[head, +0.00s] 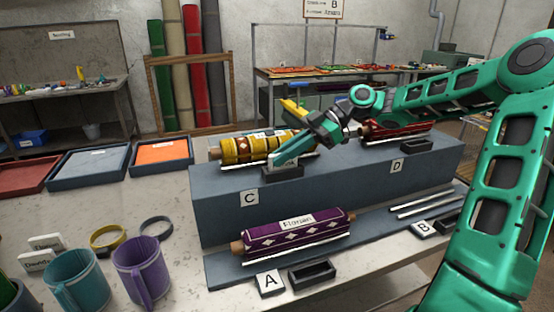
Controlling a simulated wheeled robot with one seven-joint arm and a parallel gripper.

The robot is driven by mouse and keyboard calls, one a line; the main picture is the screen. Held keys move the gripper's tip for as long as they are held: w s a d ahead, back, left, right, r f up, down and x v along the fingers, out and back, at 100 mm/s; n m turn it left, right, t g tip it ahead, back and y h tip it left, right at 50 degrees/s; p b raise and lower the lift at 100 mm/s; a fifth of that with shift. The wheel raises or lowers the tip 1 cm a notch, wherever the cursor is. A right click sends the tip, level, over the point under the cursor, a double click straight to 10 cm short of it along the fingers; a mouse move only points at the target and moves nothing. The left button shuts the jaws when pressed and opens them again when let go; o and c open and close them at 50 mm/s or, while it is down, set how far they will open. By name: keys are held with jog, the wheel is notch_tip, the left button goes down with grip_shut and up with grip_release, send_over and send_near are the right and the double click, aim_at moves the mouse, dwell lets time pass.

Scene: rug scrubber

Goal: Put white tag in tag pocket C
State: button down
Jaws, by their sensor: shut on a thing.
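My gripper (291,152) is at the front edge of the raised blue-grey step, right above the dark tag pocket C (283,174). It is shut on the white tag (286,160), of which only a pale part shows at the fingertips. The tag's lower edge is at or just above the pocket; I cannot tell whether it is inside. The label C (250,198) is on the step's front face. A yellow patterned rug roll (240,150) lies behind the pocket, partly hidden by my gripper.
A purple roll (292,235) lies on the lower step by the empty pocket A (312,272). A red roll (395,131) lies behind pocket D (419,145). Mugs (142,270), bands and white tags (40,262) stand at the front left. Trays (88,168) are at the left.

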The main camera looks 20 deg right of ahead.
jog(key=shift+f, duration=0.45)
jog(key=shift+f, duration=0.15)
jog(key=c, duration=1.8)
grip_release()
jog(key=shift+s+f, duration=0.1)
jog(key=shift+f, duration=0.05)
jog(key=shift+o, duration=0.2)
jog(key=shift+d+r, duration=0.3)
jog(key=shift+r, duration=0.05)
jog(key=v, duration=1.1)
jog(key=shift+r, duration=0.25)
jog(key=shift+d, duration=0.15)
